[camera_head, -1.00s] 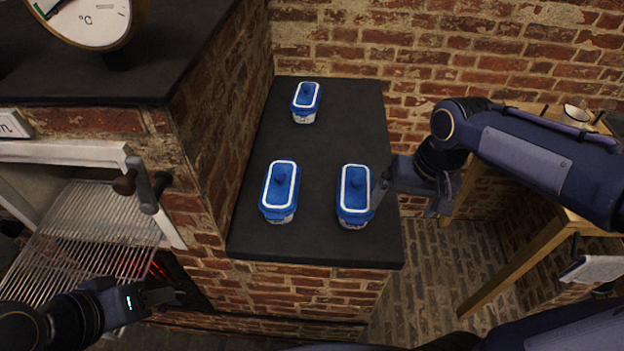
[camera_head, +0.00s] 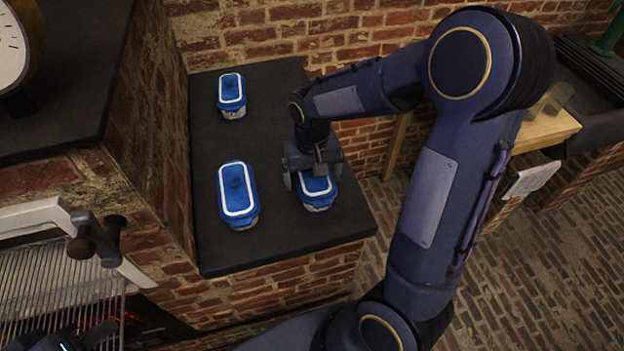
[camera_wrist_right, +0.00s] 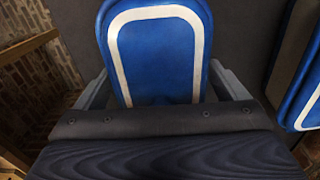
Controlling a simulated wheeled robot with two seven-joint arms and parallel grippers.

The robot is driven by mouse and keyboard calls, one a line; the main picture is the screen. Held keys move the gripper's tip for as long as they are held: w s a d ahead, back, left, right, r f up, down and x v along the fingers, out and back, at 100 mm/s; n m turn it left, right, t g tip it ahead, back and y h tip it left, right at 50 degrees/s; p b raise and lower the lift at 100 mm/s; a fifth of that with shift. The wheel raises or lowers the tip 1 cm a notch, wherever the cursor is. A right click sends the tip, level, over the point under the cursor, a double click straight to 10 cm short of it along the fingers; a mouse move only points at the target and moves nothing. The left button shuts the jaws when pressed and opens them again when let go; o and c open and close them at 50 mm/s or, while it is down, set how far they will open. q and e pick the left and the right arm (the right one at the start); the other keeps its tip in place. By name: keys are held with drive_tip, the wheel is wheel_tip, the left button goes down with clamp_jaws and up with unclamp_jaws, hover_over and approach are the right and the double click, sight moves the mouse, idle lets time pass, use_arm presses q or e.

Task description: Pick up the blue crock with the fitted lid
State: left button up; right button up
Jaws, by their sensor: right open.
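Three white-bodied crocks with blue lids edged in white stand on the dark counter: one at the back (camera_head: 231,95), one at the front left (camera_head: 238,190) and one at the front right (camera_head: 317,195). I cannot tell how their lids differ in fit. My right gripper (camera_head: 313,178) is open above the front right crock and hides part of its lid. In the right wrist view, that blue lid (camera_wrist_right: 156,60) lies between the spread fingers (camera_wrist_right: 158,78). I cannot tell whether they touch it. My left gripper (camera_head: 95,338) is partly cut off at the bottom left.
The dark counter (camera_head: 215,262) is bare around the crocks, with a brick wall (camera_head: 270,25) behind. An oven with a wire rack (camera_head: 40,290) and an open door is at the left. A wooden table (camera_head: 545,135) stands at the right.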

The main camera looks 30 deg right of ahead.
drive_tip(key=shift+f, duration=0.15)
drive_tip(key=c, duration=1.2)
drive_tip(key=shift+c, duration=0.6)
